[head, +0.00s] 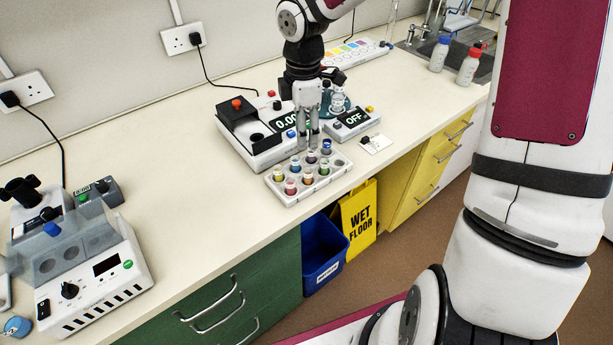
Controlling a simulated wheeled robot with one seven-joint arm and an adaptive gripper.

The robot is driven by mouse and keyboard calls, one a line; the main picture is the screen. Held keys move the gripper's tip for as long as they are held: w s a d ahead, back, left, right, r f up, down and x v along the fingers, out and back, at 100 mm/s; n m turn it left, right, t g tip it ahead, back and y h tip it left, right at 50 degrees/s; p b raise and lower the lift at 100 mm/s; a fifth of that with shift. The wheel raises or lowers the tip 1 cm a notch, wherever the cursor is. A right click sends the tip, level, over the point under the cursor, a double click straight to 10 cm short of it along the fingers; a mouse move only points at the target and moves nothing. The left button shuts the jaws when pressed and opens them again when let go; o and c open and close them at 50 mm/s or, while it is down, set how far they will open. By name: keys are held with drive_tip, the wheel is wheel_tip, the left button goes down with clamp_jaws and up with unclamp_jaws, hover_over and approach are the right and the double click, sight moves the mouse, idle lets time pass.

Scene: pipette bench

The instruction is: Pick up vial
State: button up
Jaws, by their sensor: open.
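Several small vials stand in a white rack (335,174) near the front edge of the bench. A blue-capped vial (326,147) stands at the rack's back right. A red vial (291,187) and an orange one (308,177) stand in the front row. Others stand behind them, including a yellow-green vial (278,174). My gripper (307,145) points down over the back of the rack, with its fingers just above or beside the back-row vials. It is open. I cannot tell whether a vial is between the fingers.
A white instrument with a display (262,152) stands close behind the rack, and a device reading OFF (353,122) is to its right. A centrifuge-like machine (85,275) sits at far left. Two bottles (469,65) stand by the sink. The bench left of the rack is clear.

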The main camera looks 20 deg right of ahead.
hover_over(308, 170)
drive_tip(key=a, duration=0.1)
wheel_tip(308, 170, down, 8)
drive_tip(key=shift+s+a+r, duration=0.1)
drive_tip(key=shift+s+r, duration=0.05)
drive_tip(key=shift+r, duration=0.05)
drive_tip(key=f, duration=0.4)
drive_tip(key=shift+s+d+f, duration=0.25)
drive_tip(key=shift+s+d, duration=0.1)
drive_tip(key=shift+d, duration=0.05)
drive_tip(key=shift+f, duration=0.4)
drive_tip(key=c, duration=1)
